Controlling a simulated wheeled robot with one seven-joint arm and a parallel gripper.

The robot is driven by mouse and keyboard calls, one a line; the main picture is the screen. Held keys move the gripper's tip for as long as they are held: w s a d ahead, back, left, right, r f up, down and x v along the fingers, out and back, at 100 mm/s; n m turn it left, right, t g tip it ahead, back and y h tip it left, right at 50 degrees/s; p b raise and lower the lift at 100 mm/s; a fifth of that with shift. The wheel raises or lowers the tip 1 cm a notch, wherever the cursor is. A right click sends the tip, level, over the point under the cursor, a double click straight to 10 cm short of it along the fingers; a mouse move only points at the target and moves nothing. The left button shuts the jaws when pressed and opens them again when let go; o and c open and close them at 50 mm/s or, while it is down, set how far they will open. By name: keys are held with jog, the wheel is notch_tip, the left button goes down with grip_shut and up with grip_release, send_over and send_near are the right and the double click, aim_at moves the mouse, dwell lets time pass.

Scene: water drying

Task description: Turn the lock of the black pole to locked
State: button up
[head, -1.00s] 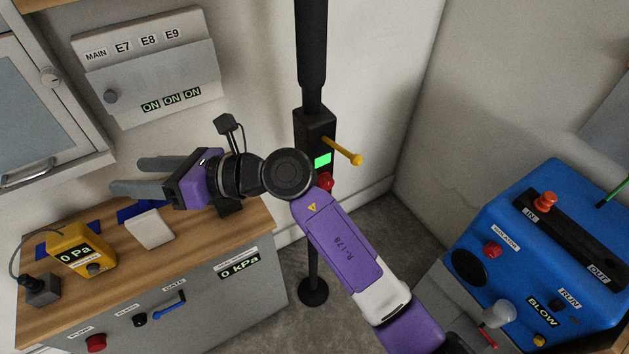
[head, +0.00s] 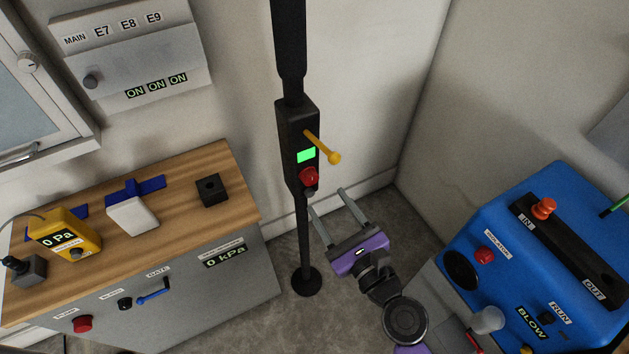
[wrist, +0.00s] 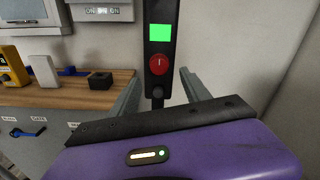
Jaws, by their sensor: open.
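The black pole (head: 289,45) stands upright on a round foot near the wall. Its control box carries a yellow lever (head: 323,148) pointing out to the right, a lit green screen (head: 306,156) and a red knob (head: 309,177) below it. In the wrist view the red knob (wrist: 158,65) is ahead, with a small pale mark on its face. My gripper (head: 328,199) is open and empty, below and slightly right of the red knob, apart from it. In the wrist view the fingers lie either side of the pole's lower part. No lock wording is readable.
A wooden-topped cabinet (head: 235,198) at left holds a yellow gauge (head: 62,238), a white block (head: 132,215) and a black block (head: 211,190). A blue machine (head: 560,190) stands at right. Floor around the pole's foot is clear.

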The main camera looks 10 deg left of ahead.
aim_at(312, 181)
jog(key=x, duration=0.7)
jog(key=shift+a, duration=0.1)
grip_shut()
